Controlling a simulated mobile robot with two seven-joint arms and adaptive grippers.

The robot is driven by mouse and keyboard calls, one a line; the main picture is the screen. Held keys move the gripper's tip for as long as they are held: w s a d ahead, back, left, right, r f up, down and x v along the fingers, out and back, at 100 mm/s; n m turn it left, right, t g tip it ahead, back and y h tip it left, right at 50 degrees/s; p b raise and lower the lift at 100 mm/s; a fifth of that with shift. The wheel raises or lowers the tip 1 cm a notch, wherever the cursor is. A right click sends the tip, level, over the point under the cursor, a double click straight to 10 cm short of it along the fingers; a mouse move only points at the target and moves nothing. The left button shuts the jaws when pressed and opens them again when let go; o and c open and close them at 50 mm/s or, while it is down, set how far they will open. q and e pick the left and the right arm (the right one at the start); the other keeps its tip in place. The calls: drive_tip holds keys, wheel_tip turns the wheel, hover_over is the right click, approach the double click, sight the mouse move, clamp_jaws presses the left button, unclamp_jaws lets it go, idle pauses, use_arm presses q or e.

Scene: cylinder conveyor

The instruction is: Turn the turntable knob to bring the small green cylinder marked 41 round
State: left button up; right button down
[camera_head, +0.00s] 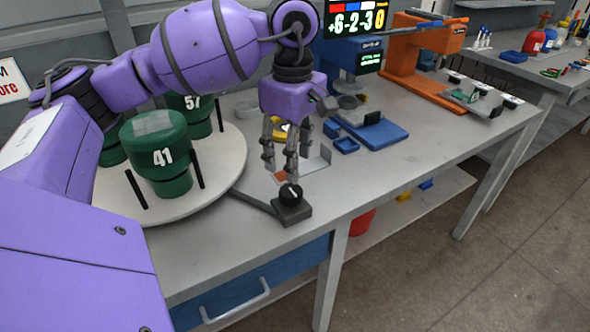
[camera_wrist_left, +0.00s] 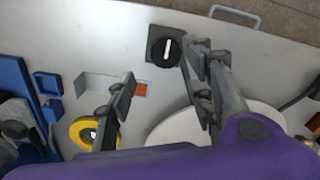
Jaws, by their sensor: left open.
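The round white turntable (camera_head: 225,170) lies at the left of the table, and part of it shows in the left wrist view (camera_wrist_left: 180,128). The green cylinder marked 41 (camera_head: 158,160) stands upright on its front part, between black posts. A green cylinder marked 57 (camera_head: 193,105) stands behind it, and another green one is mostly hidden by my left arm. The black knob (camera_head: 290,193) with a white line sits on a dark base right of the turntable; it also shows in the left wrist view (camera_wrist_left: 166,47). My left gripper (camera_head: 290,172) is open and empty, pointing down just above the knob. My right gripper is not in view.
A blue tray (camera_head: 375,133) and blue machine stand behind the gripper. An orange machine (camera_head: 412,65) stands farther right. A yellow ring (camera_wrist_left: 84,133) lies on the table beside an orange square (camera_wrist_left: 140,89). The front right tabletop is clear.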

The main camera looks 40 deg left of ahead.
sight(292, 188)
use_arm(q)
drive_tip(key=shift+a+f, duration=0.1)
drive_tip(key=shift+f, duration=0.15)
drive_tip(key=f, duration=0.6)
drive_tip(key=shift+s+d, duration=0.2)
drive_tip(key=shift+s, duration=0.05)
drive_tip(key=shift+f, duration=0.4)
drive_tip(key=shift+c, duration=0.3)
drive_tip(key=c, duration=1)
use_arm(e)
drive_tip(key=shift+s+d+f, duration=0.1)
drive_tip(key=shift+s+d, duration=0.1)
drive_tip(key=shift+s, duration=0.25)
